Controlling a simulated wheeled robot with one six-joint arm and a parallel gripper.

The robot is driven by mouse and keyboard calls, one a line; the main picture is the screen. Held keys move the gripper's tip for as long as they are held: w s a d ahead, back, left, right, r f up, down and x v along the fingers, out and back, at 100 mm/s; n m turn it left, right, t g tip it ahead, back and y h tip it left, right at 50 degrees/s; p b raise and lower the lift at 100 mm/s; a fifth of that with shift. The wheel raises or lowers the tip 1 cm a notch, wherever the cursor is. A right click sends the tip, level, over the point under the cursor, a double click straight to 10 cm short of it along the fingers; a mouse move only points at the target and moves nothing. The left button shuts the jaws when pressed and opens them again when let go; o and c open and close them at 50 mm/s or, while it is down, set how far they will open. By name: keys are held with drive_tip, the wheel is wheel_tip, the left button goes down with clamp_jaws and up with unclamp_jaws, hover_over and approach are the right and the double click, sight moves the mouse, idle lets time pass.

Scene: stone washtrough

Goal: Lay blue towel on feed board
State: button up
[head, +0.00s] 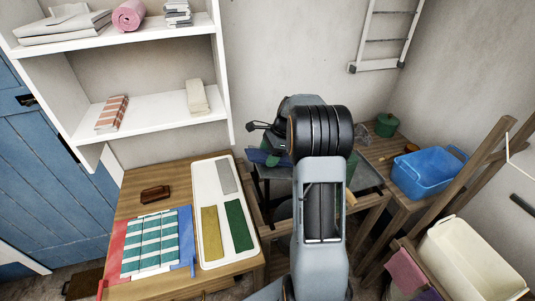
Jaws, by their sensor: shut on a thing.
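A dark blue folded cloth, which looks like the blue towel (257,157), shows just left of my arm in the head view, under the dark end of my gripper (270,140). My gripper is shut on it; the fingertips are mostly hidden behind my arm. A grey flat surface, likely the feed board (271,173), lies below the towel in the picture. My arm covers much of it. I cannot tell whether the towel touches it.
A wooden table (137,190) at left holds a white tray (215,261) with grey, mustard and green cloths, a striped cloth (150,245) and a brown brush (155,194). A blue tub (428,173) and cream bin (470,262) stand right. White shelves (150,117) are upper left.

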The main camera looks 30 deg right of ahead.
drive_tip(key=o, duration=1.2)
drive_tip(key=v, duration=1.3)
drive_tip(key=shift+d+r+b, duration=0.15)
drive_tip(key=shift+r+b, duration=0.25)
drive_tip(key=shift+b, duration=0.05)
